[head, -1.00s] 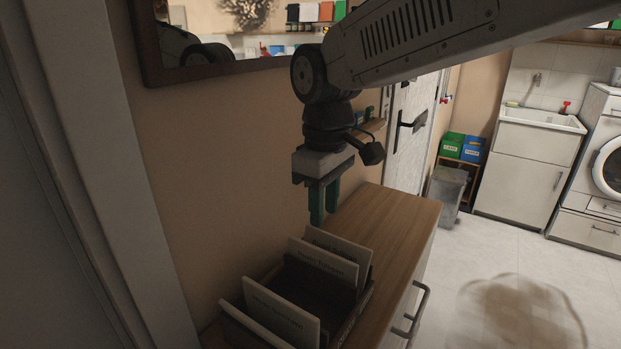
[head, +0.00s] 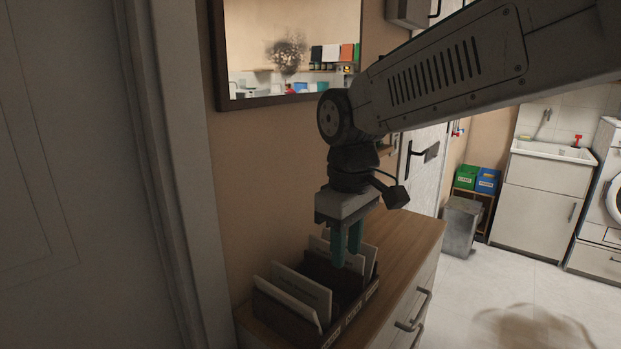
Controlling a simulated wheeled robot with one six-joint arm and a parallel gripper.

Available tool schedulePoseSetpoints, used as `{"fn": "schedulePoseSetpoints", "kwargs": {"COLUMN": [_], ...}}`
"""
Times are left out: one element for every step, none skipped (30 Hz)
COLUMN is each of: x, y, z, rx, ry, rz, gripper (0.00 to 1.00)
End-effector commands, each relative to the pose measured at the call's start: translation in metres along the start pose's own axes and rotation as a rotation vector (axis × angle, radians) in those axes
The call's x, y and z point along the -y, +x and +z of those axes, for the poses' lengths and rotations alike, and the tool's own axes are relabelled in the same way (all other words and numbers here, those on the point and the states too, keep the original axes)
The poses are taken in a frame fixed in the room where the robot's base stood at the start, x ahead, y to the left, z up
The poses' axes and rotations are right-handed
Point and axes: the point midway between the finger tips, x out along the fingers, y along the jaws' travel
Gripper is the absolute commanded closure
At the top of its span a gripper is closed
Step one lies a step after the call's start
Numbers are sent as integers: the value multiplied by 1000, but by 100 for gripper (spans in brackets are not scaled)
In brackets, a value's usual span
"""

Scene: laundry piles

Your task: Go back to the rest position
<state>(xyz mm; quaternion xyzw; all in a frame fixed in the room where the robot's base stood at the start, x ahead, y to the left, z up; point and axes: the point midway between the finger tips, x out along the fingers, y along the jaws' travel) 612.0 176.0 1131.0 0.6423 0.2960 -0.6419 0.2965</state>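My gripper (head: 346,254) points straight down from the end of my grey arm. Its two teal fingers hang a small gap apart with nothing between them. They are above or just inside the rear part of a dark letter organizer (head: 334,330). I cannot tell whether the fingertips touch it. White cards or envelopes (head: 302,291) stand tilted in its compartments. The rear cards are partly hidden behind the fingers.
The organizer stands on a wooden-topped cabinet (head: 412,235) against the wall. A framed mirror (head: 290,50) hangs above. A grey bin (head: 461,226), a sink unit (head: 541,190) and a washing machine stand at right. The tiled floor (head: 462,300) has a brown blurry patch.

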Motion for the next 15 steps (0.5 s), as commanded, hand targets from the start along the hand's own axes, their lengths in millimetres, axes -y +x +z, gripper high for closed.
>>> {"fn": "schedulePoseSetpoints", "kwargs": {"x": [2, 3, 5, 6, 7, 7, 7, 6, 6, 6, 5, 5, 4, 4, 3], "y": [8, 11, 14, 15, 17, 17, 18, 18, 19, 20, 20, 20, 20, 21, 21], "z": [6, 9, 16, 21, 26, 33, 39, 44, 52, 59, 66, 75, 82, 90, 100], "rx": [21, 29, 37, 40, 44, 47, 49, 51, 53, 54, 54, 54, 53, 54, 52], "ry": [24, 39, 57, 73, 89, 111, 126, 143, 167, 185, 204, 230, 251, 272, 301], "rz": [-7, -10, -12, -13, -14, -15, -16, -16, -16, -16, -16, -16, -16, -16, -15], "gripper": [67, 67, 67, 67, 67, 67, 67, 67, 67, 67, 67, 67, 67, 67, 67]}}
